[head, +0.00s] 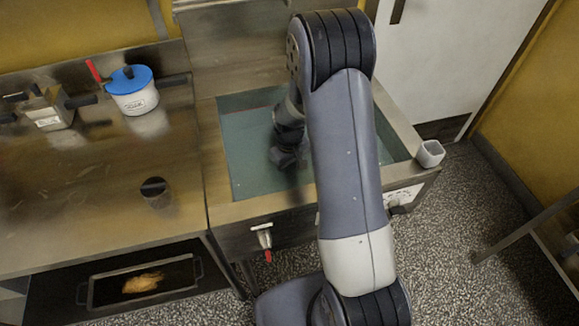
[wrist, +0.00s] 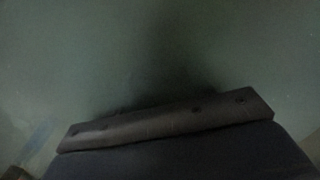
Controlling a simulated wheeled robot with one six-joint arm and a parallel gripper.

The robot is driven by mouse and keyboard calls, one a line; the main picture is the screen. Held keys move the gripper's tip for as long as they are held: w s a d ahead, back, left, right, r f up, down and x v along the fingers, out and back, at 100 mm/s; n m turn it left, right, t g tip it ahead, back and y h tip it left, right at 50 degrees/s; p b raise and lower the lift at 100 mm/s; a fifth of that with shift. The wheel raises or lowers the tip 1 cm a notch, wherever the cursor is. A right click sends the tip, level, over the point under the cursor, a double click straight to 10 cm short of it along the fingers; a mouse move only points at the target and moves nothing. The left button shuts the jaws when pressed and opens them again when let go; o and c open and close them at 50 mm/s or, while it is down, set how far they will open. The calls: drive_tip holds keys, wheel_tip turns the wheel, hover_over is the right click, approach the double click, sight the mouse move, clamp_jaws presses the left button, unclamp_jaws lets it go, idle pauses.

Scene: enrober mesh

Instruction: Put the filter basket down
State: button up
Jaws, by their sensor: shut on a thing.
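My gripper (head: 284,158) reaches down into the basin (head: 240,165), a sunken rectangular well with a grey-green inside. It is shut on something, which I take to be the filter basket. The basket itself I cannot make out in the head view, where my arm covers much of the basin. In the wrist view a dark grey bar with small bolt heads crosses the lower part, over a dark blue form; I cannot tell what it belongs to. Behind it is a plain, dim grey-green surface. Whether the held thing touches the basin bottom is hidden.
A white pot with a blue lid (head: 133,90), a metal box with dark handles (head: 48,108) and a dark cup (head: 155,190) stand on the left counter. A white square cup (head: 430,153) sits at the right corner. Below is a dark tray (head: 100,290).

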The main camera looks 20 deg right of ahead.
drive_tip(key=shift+f, duration=0.15)
drive_tip(key=o, duration=1)
drive_tip(key=shift+r, duration=0.2)
wheel_tip(320, 180, up, 12)
drive_tip(key=shift+r, duration=0.1)
